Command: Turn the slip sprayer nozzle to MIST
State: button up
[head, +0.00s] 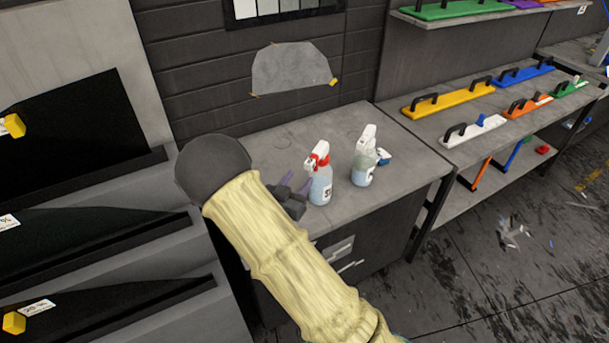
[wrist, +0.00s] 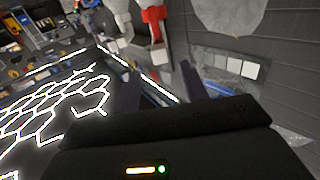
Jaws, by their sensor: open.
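Two spray bottles stand upright on the grey cabinet top in the head view. The nearer bottle (head: 320,182) has a red and white head and a dark-lettered label too small to read. The other bottle (head: 364,158) has a white head and stands to its right. I cannot tell which is the slip sprayer, or read any nozzle setting. My gripper (head: 295,185) is open beside the red-headed bottle, on its left, apparently apart from it. In the wrist view the red and white head (wrist: 153,25) shows beyond the gap between my open fingers (wrist: 160,82).
The cabinet top (head: 275,145) is clear behind the bottles. A bench (head: 455,115) with several coloured long-handled tools stands to the right. A grey sheet (head: 290,68) is taped to the wall behind.

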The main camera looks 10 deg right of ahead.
jog(key=b+v, duration=0.2)
jog(key=v, duration=0.8)
jog(key=shift+s+a+b, duration=0.25)
jog(key=shift+b, duration=0.05)
jog(key=w+d+f+n+g+y, duration=0.2)
jog(key=w+g+y, duration=0.15)
jog(key=y, duration=0.45)
jog(key=s+d+r+n+g+y, duration=0.1)
jog(key=s+d+g, duration=0.3)
jog(key=s, duration=0.5)
jog(key=s+d+r+n+g+y, duration=0.1)
jog(key=s+d+n+g, duration=0.3)
jog(key=s, duration=0.4)
jog(key=shift+s+d+r+y, duration=0.3)
jog(key=shift+s+d+r, duration=0.05)
jog(key=shift+d+r, duration=0.35)
jog(key=shift+g, duration=0.25)
